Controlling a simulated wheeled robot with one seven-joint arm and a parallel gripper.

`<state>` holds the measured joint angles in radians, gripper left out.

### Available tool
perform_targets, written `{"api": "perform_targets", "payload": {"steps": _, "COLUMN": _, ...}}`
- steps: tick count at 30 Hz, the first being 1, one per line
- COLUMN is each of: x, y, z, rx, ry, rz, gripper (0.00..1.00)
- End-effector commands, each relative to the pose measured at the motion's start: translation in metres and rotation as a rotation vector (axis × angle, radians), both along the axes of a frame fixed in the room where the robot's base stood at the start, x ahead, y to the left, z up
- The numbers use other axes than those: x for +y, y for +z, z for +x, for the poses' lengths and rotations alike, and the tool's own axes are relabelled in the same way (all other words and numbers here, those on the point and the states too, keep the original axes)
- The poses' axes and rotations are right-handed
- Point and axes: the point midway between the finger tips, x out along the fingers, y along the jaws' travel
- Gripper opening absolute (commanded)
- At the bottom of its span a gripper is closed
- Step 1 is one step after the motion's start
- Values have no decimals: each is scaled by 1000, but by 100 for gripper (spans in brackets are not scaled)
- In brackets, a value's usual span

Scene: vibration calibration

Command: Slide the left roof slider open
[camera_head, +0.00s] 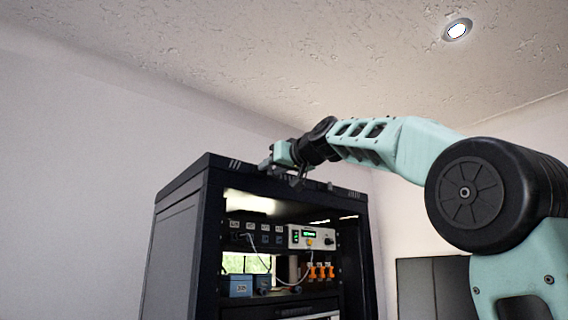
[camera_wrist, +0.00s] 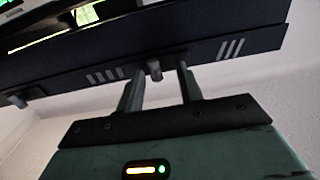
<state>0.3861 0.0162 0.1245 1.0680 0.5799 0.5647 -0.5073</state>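The black cabinet (camera_head: 180,240) has a dark roof edge (camera_head: 225,160) along its front top. My gripper (camera_head: 284,178) is at this edge, left of its middle in the head view. In the wrist view my gripper (camera_wrist: 160,82) has its two grey fingers spread apart. A small round slider knob (camera_wrist: 154,70) on the roof edge shows between the fingertips, with gaps visible on both sides. A second knob (camera_wrist: 18,100) is at the far left of the wrist view. In the head view the gripper and wrist hide the near knob.
Slot marks (camera_wrist: 230,48) lie on the roof edge on either side of the near knob. Inside the cabinet are a control unit (camera_head: 312,238), blue boxes (camera_head: 238,286), orange parts (camera_head: 320,272) and cables. The space above the roof is clear.

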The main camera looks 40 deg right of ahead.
Motion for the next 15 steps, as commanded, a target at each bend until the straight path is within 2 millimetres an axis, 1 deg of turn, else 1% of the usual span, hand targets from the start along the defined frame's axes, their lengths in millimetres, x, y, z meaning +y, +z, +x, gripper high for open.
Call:
{"api": "perform_targets", "payload": {"steps": 5, "x": -1, "y": -4, "z": -23, "rx": -3, "ry": -3, "rz": -2, "gripper": 36}}
{"api": "perform_targets", "payload": {"steps": 15, "x": -4, "y": -5, "z": -102, "rx": -4, "ry": -2, "rz": -1, "gripper": 36}}
